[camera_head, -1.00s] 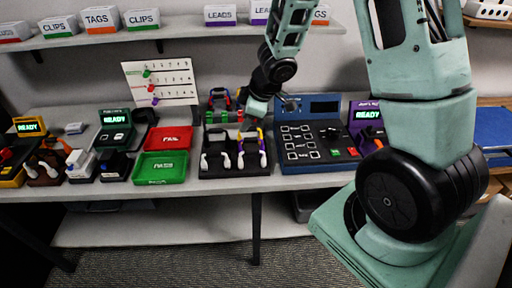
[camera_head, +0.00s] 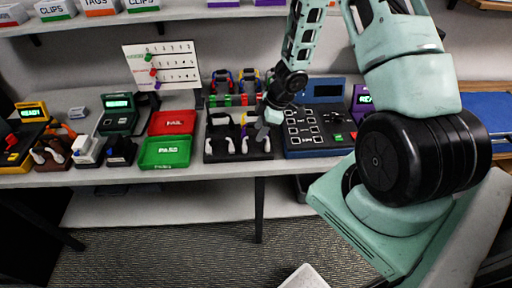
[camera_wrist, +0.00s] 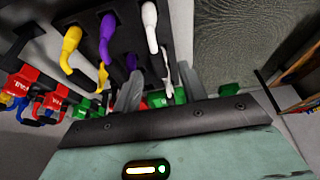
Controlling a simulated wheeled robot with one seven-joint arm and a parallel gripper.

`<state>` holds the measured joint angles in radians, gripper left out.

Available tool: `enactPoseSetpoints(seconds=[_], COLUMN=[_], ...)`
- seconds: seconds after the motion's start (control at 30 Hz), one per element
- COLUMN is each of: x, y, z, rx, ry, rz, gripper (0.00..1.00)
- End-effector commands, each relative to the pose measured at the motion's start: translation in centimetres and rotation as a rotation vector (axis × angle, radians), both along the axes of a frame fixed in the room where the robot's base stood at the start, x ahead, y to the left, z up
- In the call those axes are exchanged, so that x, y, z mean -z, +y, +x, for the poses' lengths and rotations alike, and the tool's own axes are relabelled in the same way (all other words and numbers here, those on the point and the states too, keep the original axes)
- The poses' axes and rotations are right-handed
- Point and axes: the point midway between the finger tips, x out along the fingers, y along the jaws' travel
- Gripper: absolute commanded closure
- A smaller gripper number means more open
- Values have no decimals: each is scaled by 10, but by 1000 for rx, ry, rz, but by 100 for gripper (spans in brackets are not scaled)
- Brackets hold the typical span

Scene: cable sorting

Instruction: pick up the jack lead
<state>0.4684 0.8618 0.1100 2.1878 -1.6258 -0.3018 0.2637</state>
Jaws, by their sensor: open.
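Several leads with white, purple and yellow ends hang in a black rack (camera_head: 238,156) on the bench; I cannot tell which is the jack lead. In the wrist view a white lead (camera_wrist: 150,25), a purple lead (camera_wrist: 107,40) and a yellow lead (camera_wrist: 72,40) lie above and left of my gripper. My gripper (camera_wrist: 160,88) is open, with a thin white end (camera_wrist: 167,82) showing between or just beyond its fingers; contact cannot be told. In the head view my gripper (camera_head: 266,122) is over the right part of the rack, hiding some of it.
A red FAIL tray (camera_head: 172,122) and a green PASS tray (camera_head: 165,152) stand left of the rack. A blue tester (camera_head: 318,130) stands close on its right. Red and blue coils (camera_head: 222,85) stand behind it.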

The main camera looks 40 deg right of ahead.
Motion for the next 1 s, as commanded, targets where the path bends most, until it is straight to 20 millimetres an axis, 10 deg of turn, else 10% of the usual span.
enactPoseSetpoints(seconds=[0.83,1.0], x=[61,61], y=[17,18], z=[14,14], rx=[0,0], ry=[-1,-1], rz=[-1,-1], gripper=[58,100])
